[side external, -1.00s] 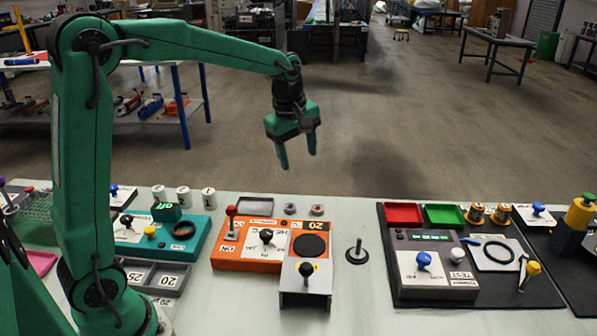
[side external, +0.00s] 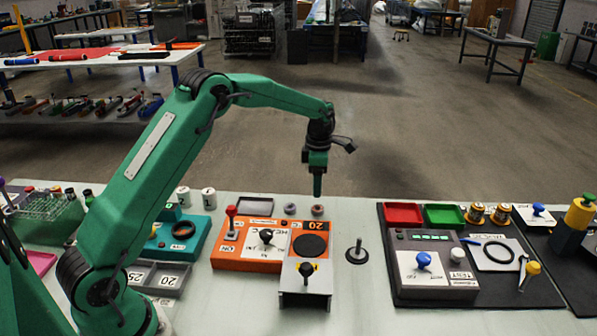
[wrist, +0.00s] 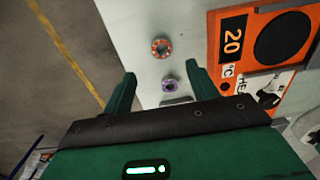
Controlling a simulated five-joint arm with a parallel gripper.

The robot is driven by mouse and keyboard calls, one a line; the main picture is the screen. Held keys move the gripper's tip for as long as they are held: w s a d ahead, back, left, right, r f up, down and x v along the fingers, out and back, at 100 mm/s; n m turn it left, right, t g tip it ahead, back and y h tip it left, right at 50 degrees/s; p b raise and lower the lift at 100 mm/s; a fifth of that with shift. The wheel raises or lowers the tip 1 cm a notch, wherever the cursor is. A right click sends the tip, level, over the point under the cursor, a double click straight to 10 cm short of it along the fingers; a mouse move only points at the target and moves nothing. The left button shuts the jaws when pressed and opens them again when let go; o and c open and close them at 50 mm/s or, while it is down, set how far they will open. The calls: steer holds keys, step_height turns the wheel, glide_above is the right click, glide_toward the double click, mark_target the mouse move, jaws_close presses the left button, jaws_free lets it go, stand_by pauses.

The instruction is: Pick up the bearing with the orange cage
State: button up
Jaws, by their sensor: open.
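The bearing with the orange cage (wrist: 162,47) is a small ring lying on the pale bench top in the wrist view. It also shows as the right one of two small rings in the side view (side external: 317,210). A bearing with a purple cage (wrist: 169,84) lies beside it, and it is the left ring in the side view (side external: 290,209). My gripper (wrist: 160,72) is open and empty, pointing down above the bench. In the wrist view the purple bearing appears between the fingers, the orange one just beyond the fingertips. In the side view my gripper (side external: 317,192) is seen edge-on.
An orange heater box (side external: 250,262) with a black round plate (side external: 310,246) stands close in front of the bearings. A grey tray (side external: 255,206) lies left of them. A black upright peg (side external: 357,252) stands at front right. Bench right of the bearings is clear.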

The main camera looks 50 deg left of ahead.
mark_target(318, 210)
steer(key=shift+f, duration=1.35)
steer(key=shift+d+f, duration=0.2)
steer(key=shift+f, duration=2.4)
steer(key=c, duration=1.1)
steer(key=shift+r, duration=0.1)
